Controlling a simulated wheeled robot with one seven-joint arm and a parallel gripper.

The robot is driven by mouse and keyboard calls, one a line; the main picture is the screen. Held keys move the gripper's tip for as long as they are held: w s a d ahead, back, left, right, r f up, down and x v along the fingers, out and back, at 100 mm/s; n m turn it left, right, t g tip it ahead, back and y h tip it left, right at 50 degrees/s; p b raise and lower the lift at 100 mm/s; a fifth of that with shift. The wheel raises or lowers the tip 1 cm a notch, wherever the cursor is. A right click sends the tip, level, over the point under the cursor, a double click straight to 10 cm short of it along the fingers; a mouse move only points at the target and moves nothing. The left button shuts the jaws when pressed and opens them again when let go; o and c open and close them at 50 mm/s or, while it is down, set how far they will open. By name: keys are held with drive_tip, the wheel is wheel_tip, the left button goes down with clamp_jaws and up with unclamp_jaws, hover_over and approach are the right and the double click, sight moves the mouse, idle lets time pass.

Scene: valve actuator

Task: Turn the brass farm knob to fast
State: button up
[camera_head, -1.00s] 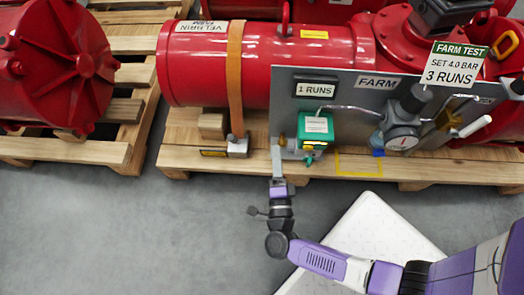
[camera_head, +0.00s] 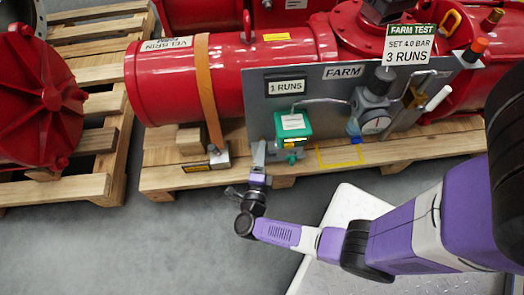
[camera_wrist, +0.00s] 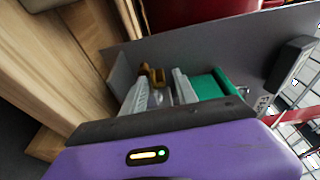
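A small brass knob (camera_wrist: 157,77) shows in the wrist view at the fingertips, left of the green valve block (camera_wrist: 212,84). My gripper (camera_wrist: 164,90) has its two fingers apart, with the knob at the gap between their tips. I cannot tell whether either finger touches it. In the head view, my gripper (camera_head: 259,152) is at the lower left end of the grey panel, just left of the green valve block (camera_head: 293,126). The knob cannot be made out there. No fast or slow marking is readable.
The grey FARM panel (camera_head: 335,88) stands before a red actuator (camera_head: 190,82) on a wooden pallet (camera_head: 160,178). A gauge regulator (camera_head: 374,112), a brass fitting (camera_head: 413,97) and thin tubes are to the right. Grey floor (camera_head: 130,250) is clear at lower left.

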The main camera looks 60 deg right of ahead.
drive_tip(key=shift+w+d, duration=0.1)
drive_tip(key=shift+d, duration=0.25)
clamp_jaws()
drive_tip(key=shift+s+d+r+n+t+y+p, duration=0.15)
drive_tip(key=shift+n+t+y+p, duration=0.25)
drive_tip(key=shift+t, duration=0.25)
drive_tip(key=shift+s+d+r+n+t+y+p, duration=0.15)
drive_tip(key=shift+n+t+y, duration=0.15)
drive_tip(key=shift+n+t, duration=0.3)
drive_tip(key=shift+f+n+t+y, duration=0.15)
drive_tip(key=shift+n+t+y, duration=0.5)
drive_tip(key=shift+t, duration=0.4)
drive_tip(key=shift+n+t+y, duration=0.65)
drive_tip(key=shift+t, duration=0.05)
